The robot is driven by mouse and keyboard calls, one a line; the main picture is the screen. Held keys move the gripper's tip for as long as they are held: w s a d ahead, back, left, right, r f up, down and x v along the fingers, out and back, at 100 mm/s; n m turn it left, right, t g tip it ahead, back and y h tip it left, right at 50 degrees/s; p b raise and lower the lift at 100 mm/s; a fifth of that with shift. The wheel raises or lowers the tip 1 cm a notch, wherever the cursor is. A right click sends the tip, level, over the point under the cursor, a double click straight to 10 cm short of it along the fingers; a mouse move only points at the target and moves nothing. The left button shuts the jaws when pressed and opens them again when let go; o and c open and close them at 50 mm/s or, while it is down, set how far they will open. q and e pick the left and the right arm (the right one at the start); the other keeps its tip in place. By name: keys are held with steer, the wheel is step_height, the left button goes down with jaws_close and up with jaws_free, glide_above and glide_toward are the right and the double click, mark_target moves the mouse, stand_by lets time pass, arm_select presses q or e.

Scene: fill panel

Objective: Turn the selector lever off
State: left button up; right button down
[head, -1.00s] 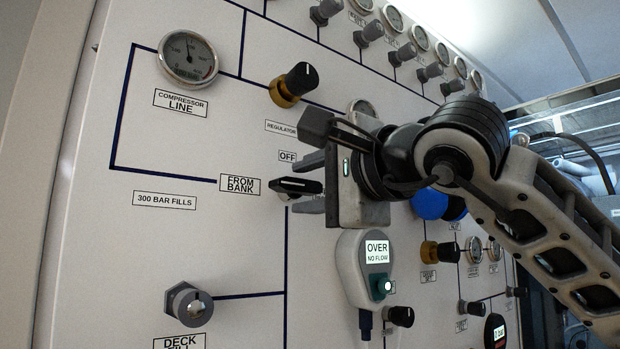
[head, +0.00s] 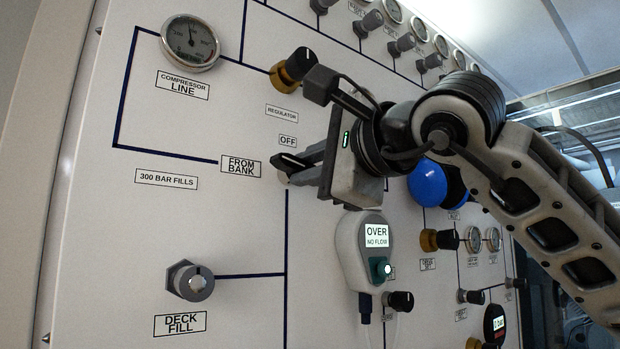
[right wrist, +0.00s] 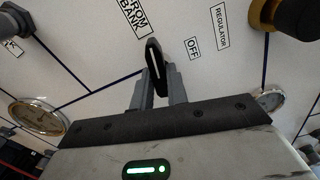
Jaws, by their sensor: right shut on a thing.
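The selector lever (head: 290,162) is a black bar with a white line, on the pale panel beside the FROM BANK label (head: 241,166) and just below the OFF label (head: 288,141). My right gripper (head: 304,165) is shut on the lever and tilted. In the right wrist view the lever (right wrist: 156,66) stands between the two grey fingers (right wrist: 157,92), its far end pointing between the FROM BANK label (right wrist: 133,17) and the OFF label (right wrist: 193,48). The fingers partly hide the lever's base. My left gripper is not in view.
A yellow-and-black regulator knob (head: 292,70) sits above the lever. A gauge (head: 190,43) is at upper left and a DECK FILL fitting (head: 190,281) below. A grey device with a lit OVER / NO FLOW screen (head: 376,236) hangs below my gripper. A blue knob (head: 427,182) is to the right.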

arm_select(q)
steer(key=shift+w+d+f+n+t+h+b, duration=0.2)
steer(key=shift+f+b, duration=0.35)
steer(key=shift+b, duration=0.85)
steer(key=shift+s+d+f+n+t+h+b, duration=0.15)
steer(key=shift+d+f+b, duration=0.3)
steer(key=shift+b, duration=0.9)
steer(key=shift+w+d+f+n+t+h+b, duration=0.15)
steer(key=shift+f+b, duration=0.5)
steer(key=shift+b, duration=0.75)
arm_select(e)
steer(key=shift+m, duration=7.7)
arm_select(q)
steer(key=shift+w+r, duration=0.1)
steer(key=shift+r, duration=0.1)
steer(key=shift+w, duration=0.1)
arm_select(e)
steer(key=c, duration=1.4)
jaws_free()
arm_select(q)
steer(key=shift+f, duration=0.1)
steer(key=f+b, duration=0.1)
steer(key=b, duration=0.2)
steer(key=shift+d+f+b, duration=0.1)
steer(key=shift+b, duration=0.2)
arm_select(e)
steer(key=v, duration=1.6)
